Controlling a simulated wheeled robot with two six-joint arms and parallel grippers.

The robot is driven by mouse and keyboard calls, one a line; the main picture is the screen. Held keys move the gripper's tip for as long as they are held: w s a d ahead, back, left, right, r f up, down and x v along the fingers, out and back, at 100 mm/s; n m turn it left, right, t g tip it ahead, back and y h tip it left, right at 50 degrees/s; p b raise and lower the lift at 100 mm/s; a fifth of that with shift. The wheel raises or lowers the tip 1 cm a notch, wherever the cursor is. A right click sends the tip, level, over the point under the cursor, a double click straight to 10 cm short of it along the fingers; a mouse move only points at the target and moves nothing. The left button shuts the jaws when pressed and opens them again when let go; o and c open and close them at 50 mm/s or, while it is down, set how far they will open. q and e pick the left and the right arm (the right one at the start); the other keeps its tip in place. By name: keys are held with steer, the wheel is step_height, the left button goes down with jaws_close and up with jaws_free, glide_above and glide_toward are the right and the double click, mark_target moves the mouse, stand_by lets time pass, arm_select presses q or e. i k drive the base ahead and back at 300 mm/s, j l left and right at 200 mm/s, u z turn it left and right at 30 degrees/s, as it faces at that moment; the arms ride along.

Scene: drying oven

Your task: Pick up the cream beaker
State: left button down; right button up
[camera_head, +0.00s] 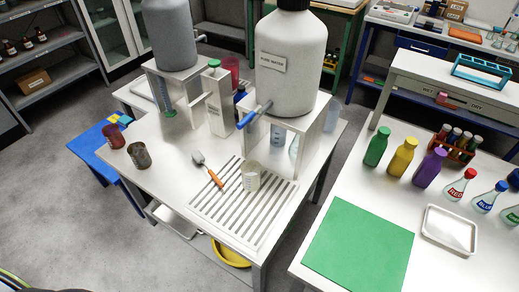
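The cream beaker (251,177) stands upright on the slatted drain grate (225,215) of the white middle table, in front of the large white water container (290,65). It looks pale and partly see-through, with faint markings on its side. An orange-handled scoop (211,174) lies just to its left, apart from it. No gripper can be made out around the beaker. Neither of my grippers shows clearly in this view.
A dark red beaker (113,136) and a brown-grey beaker (139,155) stand at the table's left. White stands with containers rise behind. The right table holds coloured bottles (403,157), a green mat (358,250) and a metal tray (449,229). The grate's front is clear.

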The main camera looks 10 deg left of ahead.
mark_target(251, 170)
steer(key=i+j, duration=0.1)
steer(key=j, duration=0.95)
steer(key=i+j+z, duration=0.1)
steer(key=j, duration=0.9)
